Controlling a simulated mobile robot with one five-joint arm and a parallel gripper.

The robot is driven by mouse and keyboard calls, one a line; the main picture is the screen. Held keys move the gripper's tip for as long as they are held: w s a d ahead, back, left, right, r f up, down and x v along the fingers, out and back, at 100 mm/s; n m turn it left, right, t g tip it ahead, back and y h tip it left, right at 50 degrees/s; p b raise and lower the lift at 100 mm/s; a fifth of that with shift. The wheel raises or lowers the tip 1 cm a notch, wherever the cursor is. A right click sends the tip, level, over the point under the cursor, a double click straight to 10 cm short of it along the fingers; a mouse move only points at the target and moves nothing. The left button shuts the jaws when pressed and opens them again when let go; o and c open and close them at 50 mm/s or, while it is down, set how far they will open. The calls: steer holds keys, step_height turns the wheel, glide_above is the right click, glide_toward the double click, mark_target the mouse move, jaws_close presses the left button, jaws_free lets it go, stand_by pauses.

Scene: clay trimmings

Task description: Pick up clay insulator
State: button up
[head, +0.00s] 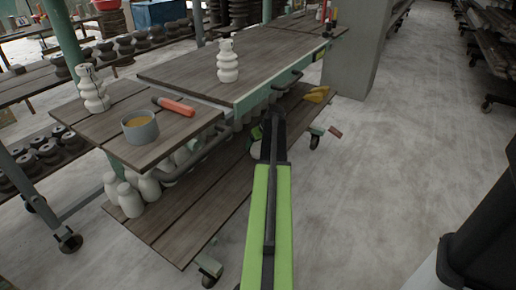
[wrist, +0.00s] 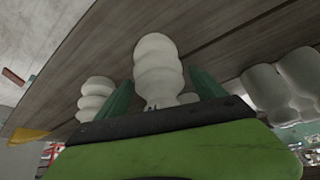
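In the wrist view, a white ribbed clay insulator (wrist: 158,65) stands out ahead of my gripper (wrist: 163,92). My two green fingers are apart, one on each side of it, and its near end is partly hidden by the dark gripper body. I cannot tell whether a finger touches it. Two other white ribbed insulators stand on the upper boards, one on the near board (head: 93,90) and one on the far board (head: 228,62).
More white pieces stand on the lower shelf (head: 190,215), including a ribbed one (wrist: 95,98) left of my fingers and smooth ones (wrist: 268,90) to the right. An orange-handled tool (head: 174,106), a grey bowl (head: 140,128) and a yellow object (head: 317,94) lie about.

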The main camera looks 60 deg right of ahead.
jaws_close()
stand_by(0.3)
steer(key=r+p, duration=0.5)
steer(key=shift+s+d+r, duration=0.15)
steer(key=shift+s, duration=0.2)
steer(key=s+d+r+p, duration=0.2)
steer(key=s+r+p, duration=0.3)
steer(key=s, duration=0.5)
steer(key=shift+s+d+r+p, duration=0.25)
steer(key=shift+s+r+p, duration=0.1)
steer(key=shift+p, duration=0.15)
